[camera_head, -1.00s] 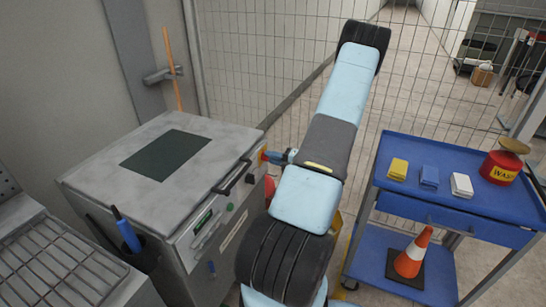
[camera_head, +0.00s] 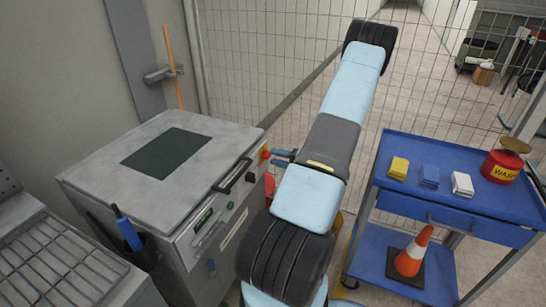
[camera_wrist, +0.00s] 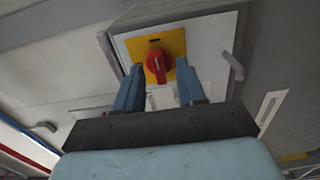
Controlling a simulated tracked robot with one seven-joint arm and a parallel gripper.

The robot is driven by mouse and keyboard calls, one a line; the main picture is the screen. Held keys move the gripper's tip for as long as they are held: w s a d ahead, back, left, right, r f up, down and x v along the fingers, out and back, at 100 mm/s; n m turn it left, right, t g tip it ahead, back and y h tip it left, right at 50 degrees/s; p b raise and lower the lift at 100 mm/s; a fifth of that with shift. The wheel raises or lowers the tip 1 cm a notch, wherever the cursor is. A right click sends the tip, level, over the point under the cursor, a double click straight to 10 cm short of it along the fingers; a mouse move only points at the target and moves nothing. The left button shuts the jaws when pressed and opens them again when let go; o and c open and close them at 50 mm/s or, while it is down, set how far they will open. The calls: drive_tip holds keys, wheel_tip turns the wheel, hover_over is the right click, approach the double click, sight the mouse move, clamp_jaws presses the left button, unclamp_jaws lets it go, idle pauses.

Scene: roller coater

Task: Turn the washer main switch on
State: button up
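The washer main switch is a red rotary knob (camera_wrist: 156,66) on a yellow plate (camera_wrist: 176,42) in the wrist view. Its handle looks roughly upright in that picture, slightly tilted. Nothing is between the fingertips. In the head view my gripper (camera_head: 275,157) stands a short gap to the right of the switch, pointing at it, partly hidden by my arm.
The grey washer cabinet (camera_head: 110,165) stands at left, with a black lid handle (camera_head: 232,178) near the switch. A wire mesh fence (camera_head: 265,60) is behind. A traffic cone (camera_head: 413,252) sits on the cart's lower shelf.

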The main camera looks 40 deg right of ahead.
drive_tip(key=v, duration=0.9)
drive_tip(key=shift+s, duration=0.3)
drive_tip(key=shift+d, duration=0.1)
drive_tip(key=w+a+r+n+g+y, duration=0.25)
drive_tip(key=a+r+n+g, duration=0.45)
drive_tip(key=a+r+n, duration=0.4)
drive_tip(key=w+a+r+n+g+y, duration=0.1)
drive_tip(key=w+a+r+n+g, duration=0.2)
drive_tip(key=a+r+n+g, duration=0.75)
drive_tip(key=s+a+r+n+t+h, duration=0.3)
drive_tip(key=s+a+r+n+h, duration=0.2)
drive_tip(key=a+n, duration=0.4)
drive_tip(key=s+a+r+n+t+h, duration=0.3)
drive_tip(key=s+a+r+n+h, duration=0.2)
drive_tip(key=n, duration=1.4)
drive_tip(key=s+a+r, duration=0.2)
drive_tip(key=a+r, duration=0.1)
drive_tip(key=r, duration=0.1)
drive_tip(key=shift+s+a+r, duration=0.35)
drive_tip(key=shift+s+a, duration=0.05)
